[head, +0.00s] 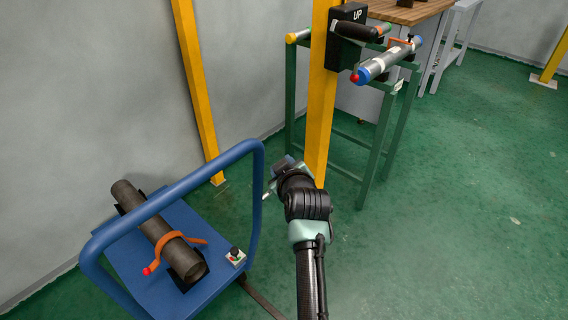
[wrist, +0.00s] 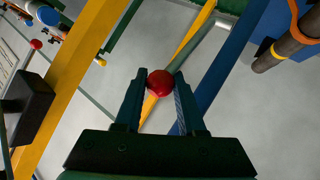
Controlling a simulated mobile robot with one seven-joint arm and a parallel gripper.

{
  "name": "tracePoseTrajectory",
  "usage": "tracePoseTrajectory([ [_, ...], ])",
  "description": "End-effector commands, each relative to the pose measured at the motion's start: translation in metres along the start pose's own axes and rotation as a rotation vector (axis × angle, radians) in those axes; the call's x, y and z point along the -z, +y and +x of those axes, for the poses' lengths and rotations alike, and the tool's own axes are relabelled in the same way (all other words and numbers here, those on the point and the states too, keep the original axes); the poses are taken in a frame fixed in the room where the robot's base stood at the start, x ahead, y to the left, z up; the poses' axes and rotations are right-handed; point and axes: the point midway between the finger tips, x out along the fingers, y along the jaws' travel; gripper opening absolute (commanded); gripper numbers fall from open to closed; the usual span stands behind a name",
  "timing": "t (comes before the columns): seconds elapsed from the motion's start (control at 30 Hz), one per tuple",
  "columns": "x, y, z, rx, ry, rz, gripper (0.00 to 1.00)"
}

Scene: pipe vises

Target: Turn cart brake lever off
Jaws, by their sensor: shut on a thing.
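A lever with a grey rod (wrist: 198,40) and a red ball knob (wrist: 160,83) shows in the wrist view. My gripper (wrist: 161,84) has its two dark fingers on either side of the red knob and is shut on it. In the head view my gripper (head: 278,172) is beside the upper right end of the blue cart handle (head: 178,190); the knob is hidden there. The blue cart (head: 190,220) stands at lower left. The lever's far end runs toward the blue bar in the wrist view, and its mount is unclear.
A dark pipe (head: 160,230) lies on the cart with an orange clamp (head: 176,246). A small control box (head: 235,257) sits at the deck's right corner. A yellow post (head: 321,95) with a black UP box (head: 348,22) stands behind my gripper, near a green stand (head: 376,150). Floor at right is clear.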

Motion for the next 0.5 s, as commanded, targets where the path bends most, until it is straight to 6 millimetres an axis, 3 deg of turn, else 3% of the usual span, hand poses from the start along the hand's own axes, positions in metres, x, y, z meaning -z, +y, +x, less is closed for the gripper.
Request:
tracePoseTrajectory([
  [0.27, 0.0011, 0.0004, 0.0001, -0.002, 0.003, -0.002, 0.00],
  [0.3, 0.0011, 0.0004, 0.0000, -0.002, 0.003, -0.002, 0.46],
  [0.43, 0.0009, 0.0002, 0.0000, -0.001, 0.003, -0.001, 0.69],
  [0.5, 0.0008, 0.0002, 0.0000, -0.001, 0.003, -0.001, 0.69],
])
